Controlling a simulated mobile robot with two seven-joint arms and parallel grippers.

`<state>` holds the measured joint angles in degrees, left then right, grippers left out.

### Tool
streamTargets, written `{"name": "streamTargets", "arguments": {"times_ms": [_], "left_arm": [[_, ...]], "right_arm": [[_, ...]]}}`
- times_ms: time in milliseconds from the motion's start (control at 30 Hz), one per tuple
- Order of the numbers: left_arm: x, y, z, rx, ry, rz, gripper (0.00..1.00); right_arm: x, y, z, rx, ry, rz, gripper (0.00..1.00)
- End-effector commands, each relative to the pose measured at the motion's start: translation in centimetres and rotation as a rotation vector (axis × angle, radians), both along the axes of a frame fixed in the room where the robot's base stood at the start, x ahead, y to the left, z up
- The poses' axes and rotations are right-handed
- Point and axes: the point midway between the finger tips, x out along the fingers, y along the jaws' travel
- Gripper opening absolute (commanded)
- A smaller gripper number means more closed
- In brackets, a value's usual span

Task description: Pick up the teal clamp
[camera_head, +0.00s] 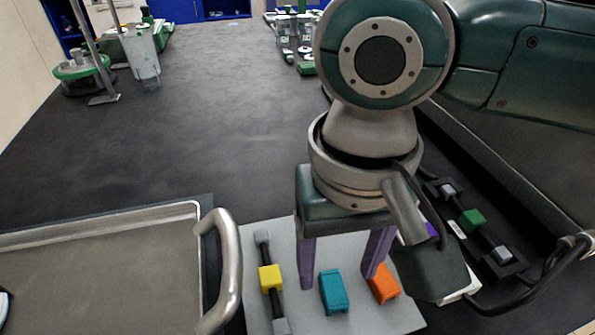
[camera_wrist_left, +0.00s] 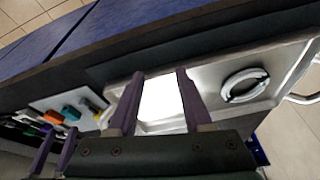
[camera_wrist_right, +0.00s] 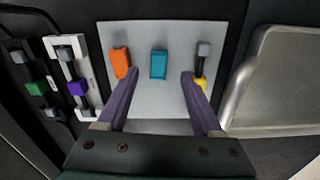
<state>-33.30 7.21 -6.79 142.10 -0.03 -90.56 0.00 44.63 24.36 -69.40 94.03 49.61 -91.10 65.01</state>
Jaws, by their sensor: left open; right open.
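The teal clamp (camera_head: 333,292) is a small block on a light grey board (camera_head: 355,325), between a yellow clamp (camera_head: 270,277) and an orange clamp (camera_head: 384,284). In the right wrist view the teal clamp (camera_wrist_right: 158,64) lies between the fingertips' directions. My right gripper (camera_head: 338,282) is open and empty, pointing down above the board; its purple fingers appear to straddle the teal clamp, apart from it. It also shows in its wrist view (camera_wrist_right: 160,73). My left gripper (camera_wrist_left: 160,73) is open and empty over a metal tray, and out of the head view.
The metal tray (camera_head: 100,225) with a raised handle (camera_head: 230,275) stands left of the board. The yellow clamp sits on a black bar with grey ends. A green clamp (camera_head: 472,221) sits on a black rack at right. The middle of the dark bench is clear.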

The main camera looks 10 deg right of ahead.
Motion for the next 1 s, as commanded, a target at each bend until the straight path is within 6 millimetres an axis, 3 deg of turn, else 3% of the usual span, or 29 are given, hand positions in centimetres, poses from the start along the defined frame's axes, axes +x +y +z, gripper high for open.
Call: {"name": "streamTargets", "arguments": {"times_ms": [300,600,1000], "left_arm": [[0.0,0.0,-1.1,0.000,0.000,-0.001,0.50],[0.0,-0.2,-1.1,-0.006,0.000,0.002,0.50],[0.0,-0.3,-1.0,-0.013,-0.001,0.005,0.50]], "right_arm": [[-0.2,-0.1,-4.6,-0.002,-0.001,0.001,0.68],[-0.2,-0.1,-5.2,0.000,-0.002,0.003,0.68],[-0.2,-0.1,-5.1,0.000,-0.002,0.003,0.24]]}}
